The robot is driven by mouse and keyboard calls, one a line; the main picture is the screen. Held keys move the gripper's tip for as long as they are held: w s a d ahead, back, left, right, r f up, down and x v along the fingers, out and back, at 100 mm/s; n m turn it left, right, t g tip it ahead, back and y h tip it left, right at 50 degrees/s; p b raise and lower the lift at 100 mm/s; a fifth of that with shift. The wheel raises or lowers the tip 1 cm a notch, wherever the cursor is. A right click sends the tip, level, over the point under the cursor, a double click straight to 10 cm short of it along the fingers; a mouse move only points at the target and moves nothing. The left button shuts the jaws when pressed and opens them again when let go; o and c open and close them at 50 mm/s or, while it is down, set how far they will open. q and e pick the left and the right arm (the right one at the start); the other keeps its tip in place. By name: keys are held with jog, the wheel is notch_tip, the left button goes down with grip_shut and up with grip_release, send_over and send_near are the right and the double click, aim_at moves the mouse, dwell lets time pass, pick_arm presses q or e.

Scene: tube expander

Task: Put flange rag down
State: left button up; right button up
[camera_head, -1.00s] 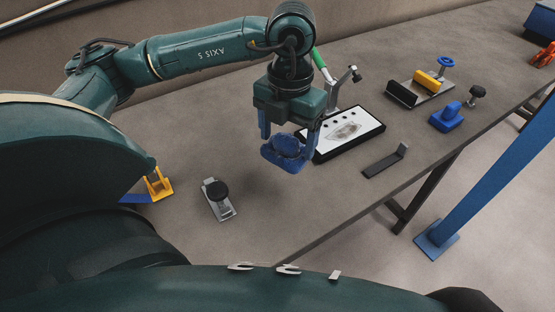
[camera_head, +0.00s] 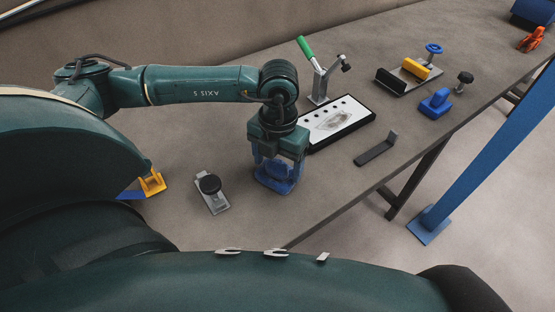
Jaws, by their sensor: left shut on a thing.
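The blue flange rag (camera_head: 275,184) is between the fingers of my left gripper (camera_head: 277,172), which is shut on it and points down. The rag is low over the bench, near its front edge. I cannot tell whether it touches the bench top. The gripper body and fingers hide part of it. My right gripper is not in view.
A grey clamp with a black knob (camera_head: 211,192) lies left of the rag. A white panel in a black frame (camera_head: 338,122) and a green-handled toggle clamp (camera_head: 318,75) are behind. A black bracket (camera_head: 376,149) lies to the right. Bare bench (camera_head: 325,185) lies between rag and bracket.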

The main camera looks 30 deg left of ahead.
aim_at(277, 161)
pick_arm(q)
jog(key=shift+f, duration=0.1)
jog(key=shift+f, duration=0.15)
jog(key=o, duration=0.9)
notch_tip(277, 161, up, 13)
jog(key=shift+w+f+b, duration=0.2)
jog(key=shift+b, duration=0.2)
jog(key=shift+s+a+f, duration=0.1)
